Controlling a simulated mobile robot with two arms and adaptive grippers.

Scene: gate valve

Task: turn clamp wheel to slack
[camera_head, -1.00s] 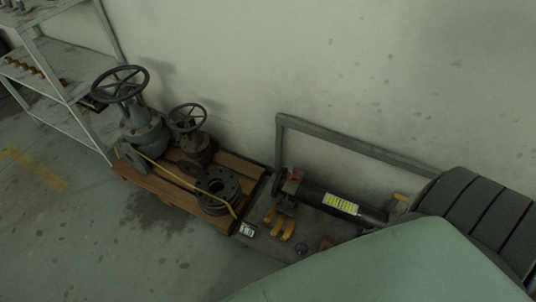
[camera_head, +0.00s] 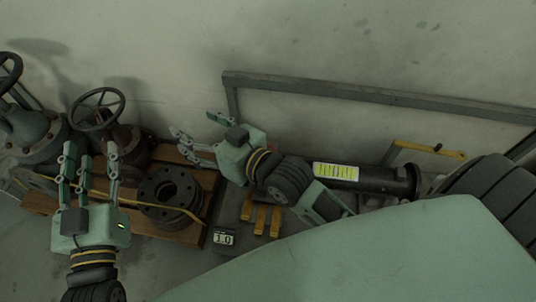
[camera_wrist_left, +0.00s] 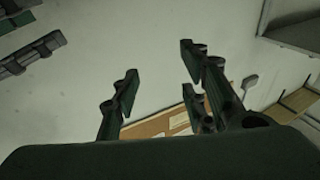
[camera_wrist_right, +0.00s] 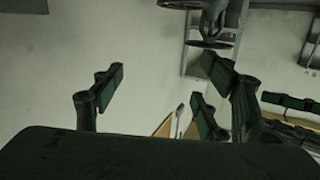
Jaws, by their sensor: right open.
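Two handwheels show in the head view: a large dark one (camera_head: 9,72) cut off at the left edge, and a smaller one (camera_head: 97,108) on a brown valve (camera_head: 126,140). I cannot tell which part is the clamp wheel. A black pipe (camera_head: 375,180) with a yellow label lies at the right; my right arm covers its left end. My left gripper (camera_head: 88,162) is open and empty, its fingers in front of the smaller valve in the picture. My right gripper (camera_head: 188,146) is open and empty, its fingers pointing left, right of that valve. Both wrist views show parted fingers.
Yellow blocks (camera_head: 261,218) and a small number sign (camera_head: 223,238) are on the floor. A grey rail frame (camera_head: 370,95) stands along the wall. A yellow lever (camera_head: 430,150) is near the pipe's right end.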

